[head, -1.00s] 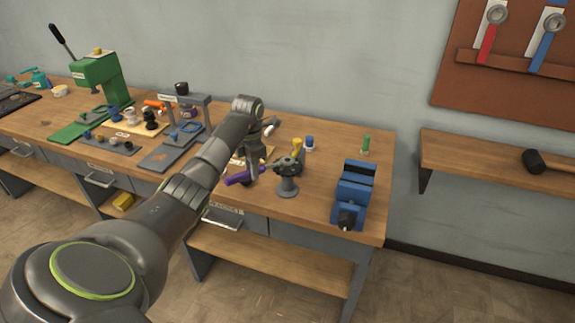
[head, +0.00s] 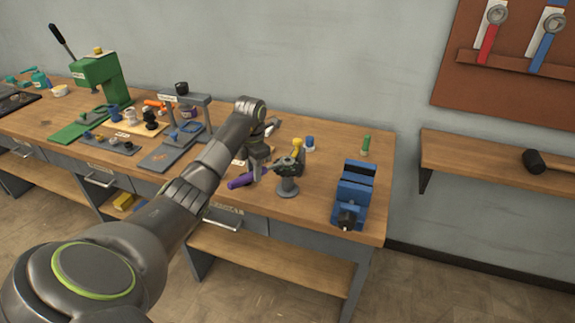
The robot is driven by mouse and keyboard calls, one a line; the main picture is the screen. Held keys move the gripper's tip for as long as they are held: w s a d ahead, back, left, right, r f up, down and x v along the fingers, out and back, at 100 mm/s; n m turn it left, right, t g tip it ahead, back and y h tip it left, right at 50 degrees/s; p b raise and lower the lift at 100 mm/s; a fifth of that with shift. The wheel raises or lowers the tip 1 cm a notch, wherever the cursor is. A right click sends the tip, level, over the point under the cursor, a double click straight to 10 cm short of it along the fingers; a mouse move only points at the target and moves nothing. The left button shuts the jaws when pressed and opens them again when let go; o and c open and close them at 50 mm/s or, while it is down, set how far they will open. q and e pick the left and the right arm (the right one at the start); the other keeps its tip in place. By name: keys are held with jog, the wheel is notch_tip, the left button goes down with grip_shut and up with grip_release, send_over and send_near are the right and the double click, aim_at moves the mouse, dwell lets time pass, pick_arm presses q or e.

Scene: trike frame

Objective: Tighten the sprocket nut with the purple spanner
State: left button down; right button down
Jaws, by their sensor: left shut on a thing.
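The purple spanner (head: 240,182) is on the workbench side of my left arm, its handle end pointing left and its other end towards the sprocket stand. My left gripper (head: 256,172) is shut on the spanner, just left of the stand. The dark grey stand (head: 288,185) carries the sprocket (head: 287,165) on its top. The nut is too small to make out, and I cannot tell whether the spanner's head is around it. My right gripper is not in view.
A blue vise (head: 353,190) stands right of the stand, near the bench's right end. A yellow part (head: 298,146), a blue-capped part (head: 310,142) and a green part (head: 366,145) stand behind. A grey press frame (head: 188,115) is at left. Bare bench (head: 325,170) lies between stand and vise.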

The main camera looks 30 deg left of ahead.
pick_arm(q)
jog(key=shift+r, duration=0.2)
jog(key=shift+r+p, duration=0.75)
jog(key=shift+r, duration=0.65)
jog(key=shift+r+p, duration=1.25)
jog(key=shift+r, duration=0.7)
